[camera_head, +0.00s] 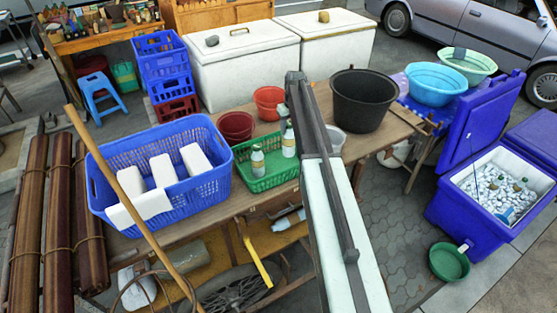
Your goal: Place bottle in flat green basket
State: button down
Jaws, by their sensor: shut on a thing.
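The flat green basket (262,184) stands on the wooden table, right of a large blue basket. A white bottle with a dark top (257,160) is upright inside it. A second white bottle (289,143) is upright at the basket's back right, beside my arm. My gripper (284,111) is small and mostly hidden by my own arm; it is shut on this second bottle at its top. I cannot tell whether the held bottle touches the basket floor. Another white bottle (289,219) lies on the shelf under the table.
The blue basket (218,193) with white blocks is at left. A blue cooler (460,208) is at far right. A wooden pole crosses the left front.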

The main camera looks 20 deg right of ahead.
aim_at(289, 143)
notch_tip(289, 143, down, 9)
jog(key=b, duration=0.8)
jog(key=shift+f, duration=0.2)
jog(key=shift+r, duration=0.3)
jog(key=c, duration=0.8)
grip_release()
jog(key=r+p, duration=0.4)
jog(key=s+r+p, duration=0.1)
jog(key=r+p, duration=0.7)
jog(key=shift+s+d, duration=0.2)
jog(key=shift+s, duration=0.2)
jog(key=s+a+n, duration=0.6)
jog(key=s+n, duration=0.4)
jog(key=n, duration=0.1)
jog(key=s+a+n+g, duration=0.1)
jog(key=s+a+n, duration=0.6)
jog(key=s+n, duration=0.3)
jog(key=s+a+n, duration=0.6)
jog(key=s+n, duration=0.4)
jog(key=n, duration=0.3)
jog(key=shift+a+f+g, duration=0.25)
jog(key=shift+a+g, duration=0.1)
jog(key=shift+g, duration=0.05)
